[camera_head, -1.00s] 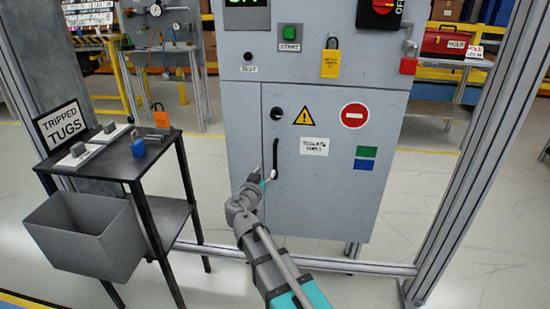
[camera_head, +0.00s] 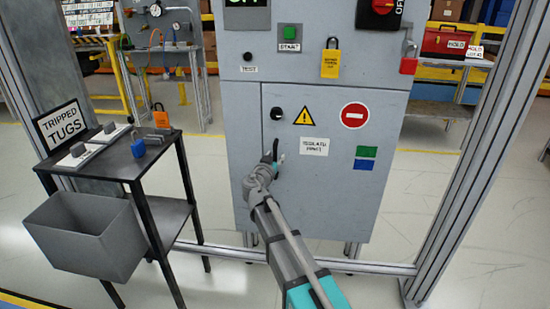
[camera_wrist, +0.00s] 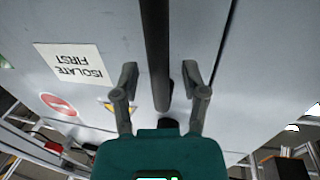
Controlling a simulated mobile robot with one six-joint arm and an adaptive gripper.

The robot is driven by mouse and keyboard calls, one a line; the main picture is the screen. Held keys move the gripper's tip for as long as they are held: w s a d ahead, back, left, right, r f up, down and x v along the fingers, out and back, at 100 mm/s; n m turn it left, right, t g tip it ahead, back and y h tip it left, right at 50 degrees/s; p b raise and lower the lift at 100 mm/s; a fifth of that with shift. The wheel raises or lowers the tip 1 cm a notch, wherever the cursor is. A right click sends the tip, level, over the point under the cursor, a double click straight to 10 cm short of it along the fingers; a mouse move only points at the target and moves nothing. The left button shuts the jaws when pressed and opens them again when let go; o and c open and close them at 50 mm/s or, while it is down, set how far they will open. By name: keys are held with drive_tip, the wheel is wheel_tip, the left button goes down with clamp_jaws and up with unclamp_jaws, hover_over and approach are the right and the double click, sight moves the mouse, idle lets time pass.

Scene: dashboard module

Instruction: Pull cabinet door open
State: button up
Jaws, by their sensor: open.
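The grey cabinet door (camera_head: 330,200) is shut in the head view, flush with the cabinet front. Its dark vertical handle (camera_head: 276,146) is near the door's left edge, its lower part hidden behind my gripper (camera_head: 270,160). In the wrist view the handle (camera_wrist: 156,50) runs down between the two open fingers of my gripper (camera_wrist: 162,84). The fingers stand one on each side of the bar with gaps, and I see no contact. The door surface (camera_wrist: 90,25) lies behind it, with the white "ISOLATE FIRST" label (camera_wrist: 70,62).
A black knob (camera_head: 277,113) sits above the handle. A small table (camera_head: 120,165) with lockout items and a grey bin (camera_head: 85,235) stands left of the cabinet. Metal frame posts (camera_head: 480,150) flank the cabinet. The floor before the door is mostly clear.

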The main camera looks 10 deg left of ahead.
clamp_jaws()
idle(0.4)
